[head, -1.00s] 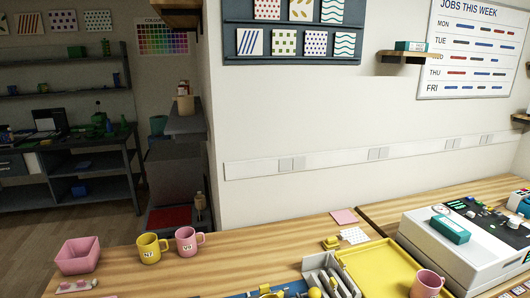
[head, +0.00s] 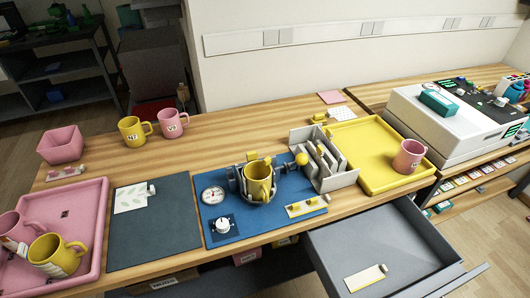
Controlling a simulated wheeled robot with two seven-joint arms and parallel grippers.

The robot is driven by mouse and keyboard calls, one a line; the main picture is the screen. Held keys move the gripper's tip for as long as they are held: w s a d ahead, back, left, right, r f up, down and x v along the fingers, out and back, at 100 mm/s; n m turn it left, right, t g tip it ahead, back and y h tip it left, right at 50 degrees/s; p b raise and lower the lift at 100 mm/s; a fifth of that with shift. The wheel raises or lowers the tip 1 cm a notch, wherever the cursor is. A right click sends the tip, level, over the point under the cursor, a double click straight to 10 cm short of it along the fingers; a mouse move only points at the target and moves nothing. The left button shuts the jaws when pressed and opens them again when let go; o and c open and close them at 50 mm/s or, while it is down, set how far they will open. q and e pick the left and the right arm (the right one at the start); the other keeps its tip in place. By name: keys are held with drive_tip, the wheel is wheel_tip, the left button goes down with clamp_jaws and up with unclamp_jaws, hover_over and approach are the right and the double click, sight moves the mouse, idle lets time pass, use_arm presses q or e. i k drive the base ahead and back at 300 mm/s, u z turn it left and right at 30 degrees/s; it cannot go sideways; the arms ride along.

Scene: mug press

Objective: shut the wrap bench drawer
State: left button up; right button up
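A grey drawer (head: 345,233) stands pulled open from under the front edge of the wooden bench (head: 95,151), at the lower right of the head view. Its inside is mostly bare, with one pale card with a yellow mark (head: 366,278) lying on the floor of it. The drawer's front panel (head: 462,281) is at the bottom right, partly cut off by the frame. Neither of my grippers shows in the head view.
A mug press (head: 257,188) holding a yellow mug stands on a blue mat. A yellow tray (head: 360,139) with a pink mug (head: 409,156) sits above the drawer. A pink tray (head: 92,203) with mugs is at left. Floor (head: 500,225) shows right of the drawer.

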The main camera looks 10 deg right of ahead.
sight(420, 263)
drive_tip(key=z, duration=1.75)
drive_tip(key=k, duration=0.4)
drive_tip(key=u, duration=1.3)
drive_tip(key=k, duration=0.55)
drive_tip(key=z, duration=0.55)
drive_tip(key=i, duration=0.4)
